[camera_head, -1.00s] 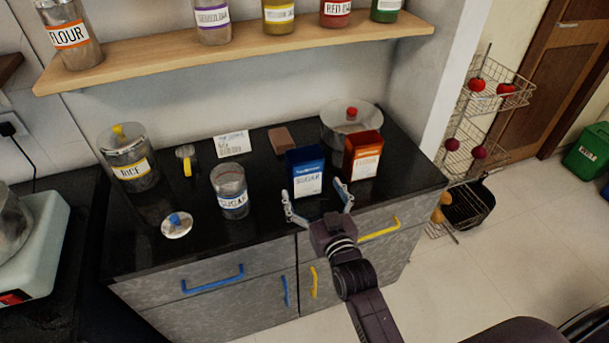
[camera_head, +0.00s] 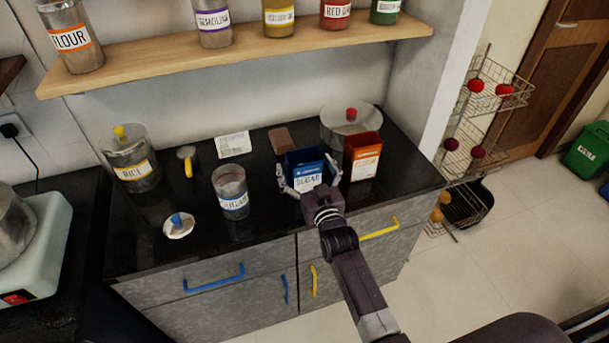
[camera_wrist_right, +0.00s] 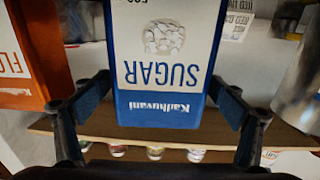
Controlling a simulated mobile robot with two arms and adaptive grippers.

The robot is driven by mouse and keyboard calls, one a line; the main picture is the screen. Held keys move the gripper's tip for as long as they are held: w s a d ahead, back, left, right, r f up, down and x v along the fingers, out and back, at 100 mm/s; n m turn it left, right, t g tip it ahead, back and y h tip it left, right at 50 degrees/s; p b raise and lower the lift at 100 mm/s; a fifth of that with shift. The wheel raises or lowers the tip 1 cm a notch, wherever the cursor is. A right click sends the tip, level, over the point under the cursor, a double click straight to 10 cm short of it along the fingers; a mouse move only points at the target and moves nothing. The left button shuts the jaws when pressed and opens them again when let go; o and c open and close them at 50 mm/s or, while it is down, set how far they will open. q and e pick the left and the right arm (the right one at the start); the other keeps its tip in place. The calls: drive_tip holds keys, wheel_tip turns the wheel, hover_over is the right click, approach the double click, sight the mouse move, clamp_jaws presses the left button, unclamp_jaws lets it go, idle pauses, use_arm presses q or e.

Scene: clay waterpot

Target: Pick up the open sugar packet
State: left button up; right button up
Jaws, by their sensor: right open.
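The blue sugar packet (camera_head: 305,168) stands upright on the dark counter with its top open. It also fills the middle of the right wrist view (camera_wrist_right: 165,60), appearing upside down there with its label facing the camera. My right gripper (camera_head: 308,187) is at the front of the packet. Its open fingers reach along the left and right sides of the packet. In the right wrist view the fingers (camera_wrist_right: 160,105) stand on both sides of the packet, with a small gap visible at each side. My left gripper is not in view.
An orange flour packet (camera_head: 361,157) stands close to the right of the sugar packet. A glass sugar jar (camera_head: 231,192) stands to the left. A lidded pot (camera_head: 350,126) and a brown block (camera_head: 280,138) are behind. A shelf (camera_head: 240,45) with jars hangs above.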

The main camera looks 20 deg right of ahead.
drive_tip(key=shift+c, duration=0.3)
drive_tip(key=shift+r, duration=0.1)
drive_tip(key=c, duration=1.4)
drive_tip(key=shift+r, duration=0.1)
drive_tip(key=shift+c, duration=0.2)
wheel_tip(320, 180, up, 20)
